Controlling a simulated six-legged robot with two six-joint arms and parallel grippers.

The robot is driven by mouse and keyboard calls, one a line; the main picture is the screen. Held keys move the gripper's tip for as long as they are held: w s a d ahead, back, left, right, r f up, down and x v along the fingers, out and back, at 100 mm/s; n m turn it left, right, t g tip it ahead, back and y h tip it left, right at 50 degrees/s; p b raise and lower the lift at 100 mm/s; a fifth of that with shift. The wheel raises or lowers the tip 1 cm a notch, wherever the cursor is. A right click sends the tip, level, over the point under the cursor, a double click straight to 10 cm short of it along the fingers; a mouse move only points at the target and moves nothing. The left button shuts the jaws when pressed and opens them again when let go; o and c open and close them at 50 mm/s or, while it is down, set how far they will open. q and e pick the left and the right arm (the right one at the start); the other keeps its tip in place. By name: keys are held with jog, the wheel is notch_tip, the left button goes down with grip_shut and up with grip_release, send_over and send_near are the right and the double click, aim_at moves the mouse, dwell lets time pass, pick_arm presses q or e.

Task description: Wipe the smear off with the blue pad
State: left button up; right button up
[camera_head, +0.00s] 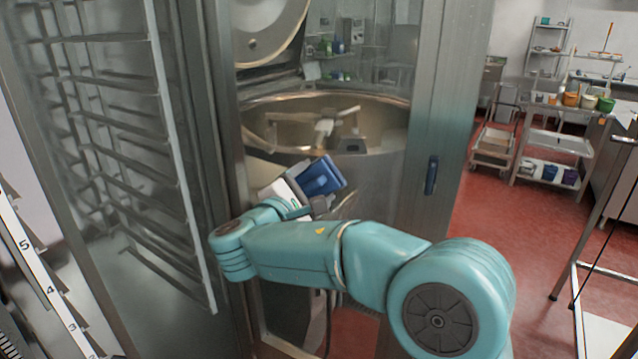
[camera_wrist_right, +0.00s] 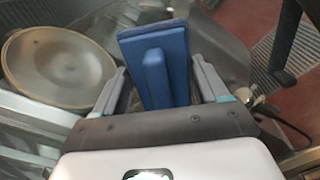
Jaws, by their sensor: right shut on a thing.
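The blue pad (camera_head: 322,175) is a flat rectangle with a raised grip bar. My right gripper (camera_head: 309,203) is shut on it, in front of a tall glazed panel (camera_head: 370,195). In the right wrist view the blue pad (camera_wrist_right: 152,42) stands beyond the fingers, its grip bar between them. Whether the pad touches the glass, I cannot tell. I cannot make out the smear clearly; the pad and my right arm cover part of the panel. My left gripper is not in view.
Behind the glass stands a large steel kettle (camera_head: 385,112) with a raised round lid (camera_head: 268,32). A metal rack (camera_head: 165,130) stands at the left. The panel's steel frame bears a blue handle (camera_head: 431,175). The red floor (camera_head: 490,225) at the right has open room before the shelved carts.

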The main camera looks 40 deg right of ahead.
jog(key=shift+s+a, duration=0.35)
jog(key=shift+a, duration=0.25)
jog(key=shift+b+v, duration=0.4)
jog(key=shift+v, duration=1.05)
